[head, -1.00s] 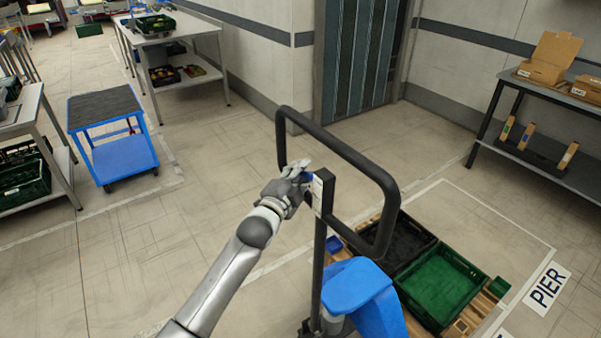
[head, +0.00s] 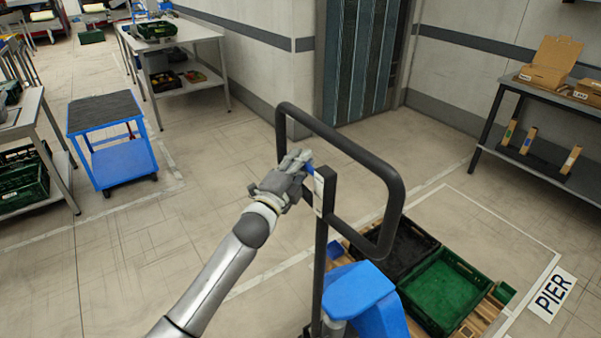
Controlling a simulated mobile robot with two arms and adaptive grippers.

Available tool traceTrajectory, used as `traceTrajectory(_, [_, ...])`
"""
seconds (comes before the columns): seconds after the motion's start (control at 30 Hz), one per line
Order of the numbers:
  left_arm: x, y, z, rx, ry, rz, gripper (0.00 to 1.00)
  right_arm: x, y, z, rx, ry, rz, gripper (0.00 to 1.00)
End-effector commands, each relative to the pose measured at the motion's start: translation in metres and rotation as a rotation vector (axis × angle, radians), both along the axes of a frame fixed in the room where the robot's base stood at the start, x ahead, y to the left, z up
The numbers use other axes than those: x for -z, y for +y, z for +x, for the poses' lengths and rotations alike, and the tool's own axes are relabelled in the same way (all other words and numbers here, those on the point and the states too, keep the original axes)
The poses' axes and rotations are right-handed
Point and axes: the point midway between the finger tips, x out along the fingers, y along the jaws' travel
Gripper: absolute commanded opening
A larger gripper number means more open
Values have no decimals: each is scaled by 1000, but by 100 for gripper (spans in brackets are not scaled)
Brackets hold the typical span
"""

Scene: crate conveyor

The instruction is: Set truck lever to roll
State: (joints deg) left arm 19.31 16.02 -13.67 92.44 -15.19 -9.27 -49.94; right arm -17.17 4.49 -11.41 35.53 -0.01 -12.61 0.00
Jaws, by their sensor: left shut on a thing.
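The truck's black loop handle (head: 352,150) stands upright on a black post (head: 318,262), with a blue body (head: 360,290) below. A small blue lever (head: 309,169) sits at the post's top, beside a pale label plate (head: 318,195). My left gripper (head: 303,165) is at the lever, its fingers shut on it. The fingers hide part of the lever, and I cannot read its setting. My right gripper is not in view.
A pallet with a black crate (head: 412,237) and a green crate (head: 478,286) lies behind the truck. A blue cart (head: 122,165) stands at left. A shelf table (head: 560,108) with boxes is at right. The floor left of the truck is clear.

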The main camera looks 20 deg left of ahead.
Motion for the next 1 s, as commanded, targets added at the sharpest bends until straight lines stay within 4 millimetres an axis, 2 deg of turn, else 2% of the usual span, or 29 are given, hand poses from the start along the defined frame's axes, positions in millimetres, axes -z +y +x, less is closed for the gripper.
traceTrajectory(0.3, [0, 0, 0, -1, -2, 9, 0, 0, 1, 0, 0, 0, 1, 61])
traceTrajectory(0.33, [0, 0, 0, -1, -2, 9, 18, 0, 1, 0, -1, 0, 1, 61])
traceTrajectory(0.4, [0, 0, 0, -1, -2, 9, 25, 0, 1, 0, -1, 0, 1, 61])
traceTrajectory(0.77, [0, 0, -3, -1, -3, 8, 25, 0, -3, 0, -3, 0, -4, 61])
traceTrajectory(0.87, [3, 2, -11, 0, -2, 8, 25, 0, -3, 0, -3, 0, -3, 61])
traceTrajectory(1.0, [7, 5, -32, 0, -1, 8, 25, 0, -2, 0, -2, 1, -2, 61])
